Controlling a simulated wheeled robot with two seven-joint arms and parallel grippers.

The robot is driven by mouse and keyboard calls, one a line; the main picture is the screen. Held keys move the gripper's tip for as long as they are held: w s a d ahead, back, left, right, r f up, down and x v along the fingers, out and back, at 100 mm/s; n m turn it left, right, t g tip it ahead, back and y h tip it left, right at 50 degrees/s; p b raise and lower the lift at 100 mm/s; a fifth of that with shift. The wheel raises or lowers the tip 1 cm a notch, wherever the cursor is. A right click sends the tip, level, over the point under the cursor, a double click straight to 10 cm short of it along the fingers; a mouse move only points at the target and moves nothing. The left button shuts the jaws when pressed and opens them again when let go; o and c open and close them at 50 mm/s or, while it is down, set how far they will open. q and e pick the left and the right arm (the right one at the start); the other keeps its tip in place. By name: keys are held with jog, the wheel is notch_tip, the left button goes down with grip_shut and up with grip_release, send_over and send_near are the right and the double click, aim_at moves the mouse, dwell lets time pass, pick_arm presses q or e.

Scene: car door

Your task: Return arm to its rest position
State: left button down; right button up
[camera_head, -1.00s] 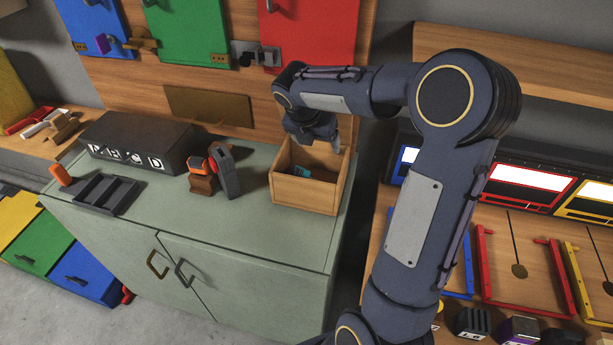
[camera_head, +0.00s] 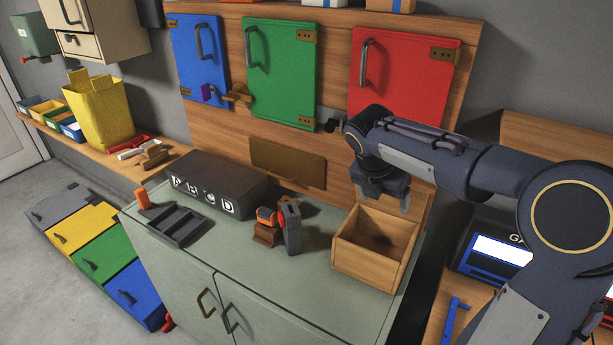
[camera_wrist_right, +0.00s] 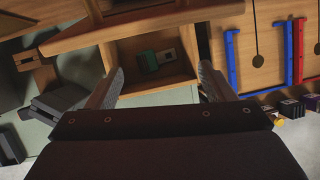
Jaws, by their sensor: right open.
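My right gripper (camera_head: 388,203) hangs above the back part of an open wooden box (camera_head: 362,265), pointing down. In the right wrist view its two fingers (camera_wrist_right: 160,85) are spread apart with nothing between them. The box (camera_wrist_right: 186,82) lies below and beyond the fingertips there. A small green block-like item (camera_wrist_right: 150,60) lies inside the box. My right arm reaches in from the right of the head view. My left gripper is not in view.
The box stands on a grey-green cabinet (camera_head: 290,285) with a dark A-B-C-D case (camera_head: 215,180), a dark tray (camera_head: 180,225) and an orange-and-grey tool (camera_head: 290,225). Behind rises a wooden panel with blue, green (camera_head: 280,70) and red (camera_head: 410,75) doors.

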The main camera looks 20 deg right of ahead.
jog(key=s+a+f+m+t+y, duration=0.2)
jog(key=s+a+m+y, duration=0.2)
jog(key=s+a+m, duration=0.4)
jog(key=s+a+f+m+t+y, duration=0.2)
jog(key=s+a+m, duration=0.6)
jog(key=s+m, duration=0.6)
jog(key=f+m+y, duration=0.1)
jog(key=m+y, duration=0.1)
jog(key=m, duration=0.2)
jog(key=shift+s, duration=0.2)
jog(key=shift+r, duration=0.1)
